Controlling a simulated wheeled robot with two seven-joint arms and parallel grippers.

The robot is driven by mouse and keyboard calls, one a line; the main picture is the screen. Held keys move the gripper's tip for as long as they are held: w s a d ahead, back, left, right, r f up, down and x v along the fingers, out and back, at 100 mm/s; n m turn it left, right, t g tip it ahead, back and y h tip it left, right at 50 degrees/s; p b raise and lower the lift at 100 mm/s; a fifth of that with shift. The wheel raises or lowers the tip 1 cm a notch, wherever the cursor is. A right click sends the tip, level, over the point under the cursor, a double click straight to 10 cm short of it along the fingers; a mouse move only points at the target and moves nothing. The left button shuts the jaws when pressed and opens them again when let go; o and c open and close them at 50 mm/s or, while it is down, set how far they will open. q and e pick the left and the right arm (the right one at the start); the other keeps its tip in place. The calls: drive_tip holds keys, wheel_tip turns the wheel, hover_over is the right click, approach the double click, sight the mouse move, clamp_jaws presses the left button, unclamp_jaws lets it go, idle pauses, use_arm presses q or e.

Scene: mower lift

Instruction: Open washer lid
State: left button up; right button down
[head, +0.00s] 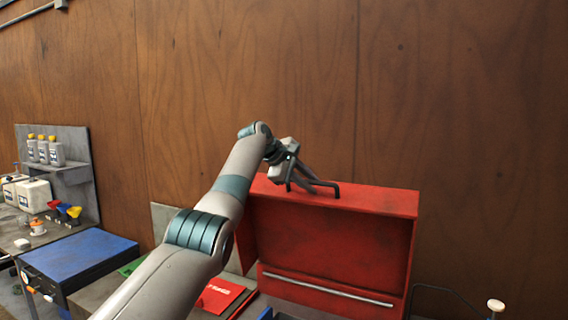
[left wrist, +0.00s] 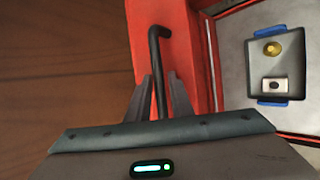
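The red washer lid (head: 325,240) stands raised at the middle right of the head view, its inner face toward me with a silver rod (head: 325,289) across the lower part. Its black handle (head: 337,189) is on the top edge. My left gripper (head: 312,184) is at this handle. In the left wrist view the handle (left wrist: 155,33) runs between the two fingers (left wrist: 160,90), which are one on each side with narrow gaps beside the bar. The lid edge (left wrist: 188,40) is just behind them. My right gripper is not in view.
A grey washer basin (left wrist: 230,80) with a dark tray (left wrist: 278,95) inside shows beside the lid in the left wrist view. A blue-topped box (head: 80,255) and a shelf with bottles (head: 45,150) are at left. A wooden wall stands behind.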

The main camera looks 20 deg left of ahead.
use_arm(q)
drive_tip(key=shift+s+a+r+b, duration=0.15)
drive_tip(key=shift+s+a+b, duration=0.1)
drive_tip(key=shift+b, duration=0.05)
drive_tip(key=b+v, duration=0.7)
drive_tip(key=v, duration=0.9)
drive_tip(key=shift+r+b, duration=0.2)
drive_tip(key=shift+b, duration=0.1)
drive_tip(key=shift+s, duration=0.1)
